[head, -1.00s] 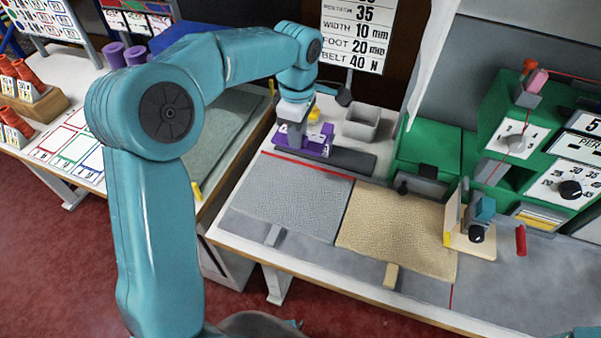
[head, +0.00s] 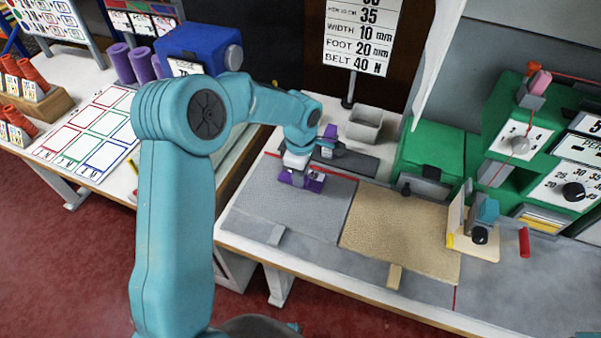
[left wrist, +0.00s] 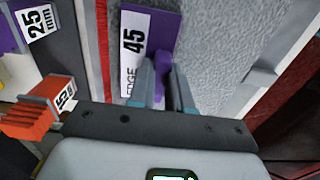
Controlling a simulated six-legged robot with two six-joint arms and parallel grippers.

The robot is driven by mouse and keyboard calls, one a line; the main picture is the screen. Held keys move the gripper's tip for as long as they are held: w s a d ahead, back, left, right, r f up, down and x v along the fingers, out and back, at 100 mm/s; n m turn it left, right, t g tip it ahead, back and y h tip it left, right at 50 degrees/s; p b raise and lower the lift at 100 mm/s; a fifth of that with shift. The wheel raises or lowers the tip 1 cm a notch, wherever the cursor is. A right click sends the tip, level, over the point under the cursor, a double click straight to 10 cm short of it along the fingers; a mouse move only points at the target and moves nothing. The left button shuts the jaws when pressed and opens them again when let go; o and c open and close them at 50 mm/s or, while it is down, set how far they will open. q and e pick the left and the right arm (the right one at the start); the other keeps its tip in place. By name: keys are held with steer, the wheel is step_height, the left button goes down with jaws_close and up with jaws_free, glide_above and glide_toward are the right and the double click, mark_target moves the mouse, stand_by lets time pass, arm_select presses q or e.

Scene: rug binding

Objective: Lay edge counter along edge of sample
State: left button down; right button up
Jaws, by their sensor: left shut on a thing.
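The edge counter (head: 315,184) is a purple piece with a white label. In the left wrist view the edge counter (left wrist: 166,30) shows "EDGE 45" on that label. My left gripper (head: 297,170) is shut on its purple grip; the gripper's fingers (left wrist: 164,84) also show in the left wrist view. The counter is over the back left part of the grey sample (head: 300,212), near a red strip (head: 268,154) along its back edge. Whether it touches the sample I cannot tell. My right gripper is not in view.
A tan sample (head: 395,235) lies to the right of the grey one. A dark tray (head: 350,161) and a grey bin (head: 365,124) stand behind. A green machine (head: 432,160) and a small wooden-based device (head: 480,240) stand at the right.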

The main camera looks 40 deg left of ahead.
arm_select(q)
steer(key=c, duration=1.5)
jaws_free()
steer(key=shift+f, duration=0.2)
steer(key=o, duration=0.4)
steer(key=shift+w, duration=0.1)
steer(key=shift+o, duration=0.2)
steer(key=shift+r, duration=0.1)
steer(key=shift+r, duration=0.55)
step_height(320, 180, up, 11)
